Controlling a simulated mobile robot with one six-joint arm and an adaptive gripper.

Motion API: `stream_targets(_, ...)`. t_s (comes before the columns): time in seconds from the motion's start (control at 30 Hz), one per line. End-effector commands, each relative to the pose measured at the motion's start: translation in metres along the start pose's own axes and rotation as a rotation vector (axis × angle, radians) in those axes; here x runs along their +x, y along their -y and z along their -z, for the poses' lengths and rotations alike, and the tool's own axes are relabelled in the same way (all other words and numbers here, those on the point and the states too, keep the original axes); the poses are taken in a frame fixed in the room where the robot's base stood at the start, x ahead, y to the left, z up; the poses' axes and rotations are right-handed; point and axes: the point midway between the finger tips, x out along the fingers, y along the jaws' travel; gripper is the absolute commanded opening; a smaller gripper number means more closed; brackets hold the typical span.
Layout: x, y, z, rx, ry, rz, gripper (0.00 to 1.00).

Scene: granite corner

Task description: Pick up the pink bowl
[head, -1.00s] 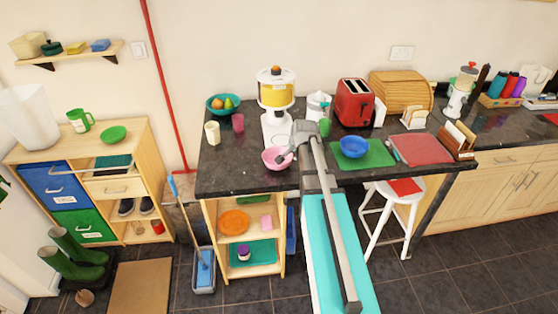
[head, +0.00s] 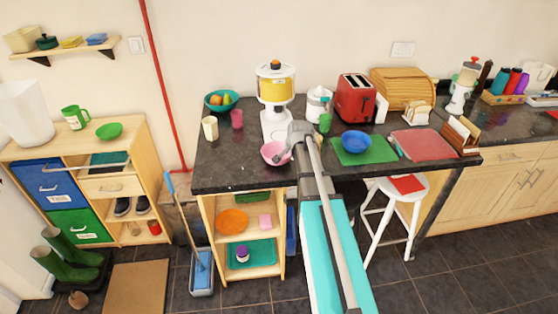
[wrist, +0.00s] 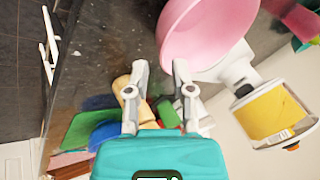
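The pink bowl (head: 272,154) stands on the dark granite counter (head: 232,178) near its front edge, in front of the white dispenser with yellow contents (head: 275,92). My gripper (head: 288,155) is at the bowl's right side in the head view, partly covering it. In the wrist view the bowl (wrist: 212,30) fills the upper right, just beyond the fingertips. There my gripper (wrist: 160,68) has its two fingers apart with a gap between them. I cannot tell whether a finger touches the bowl's rim.
A blue bowl (head: 355,141) sits on a green mat (head: 375,155) to the right. A pink cup (head: 237,119), a cream cup (head: 210,128) and a teal fruit bowl (head: 221,101) stand to the left. The counter's left front is clear.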

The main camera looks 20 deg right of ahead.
Motion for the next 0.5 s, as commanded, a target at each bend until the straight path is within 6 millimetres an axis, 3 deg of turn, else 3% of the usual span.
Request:
stream_targets(0.2, 0.018, 0.0, -0.001, -0.001, 0.0, 0.0, 0.31)
stream_targets(0.5, 0.02, 0.001, -0.001, -0.001, 0.0, 0.0, 0.31)
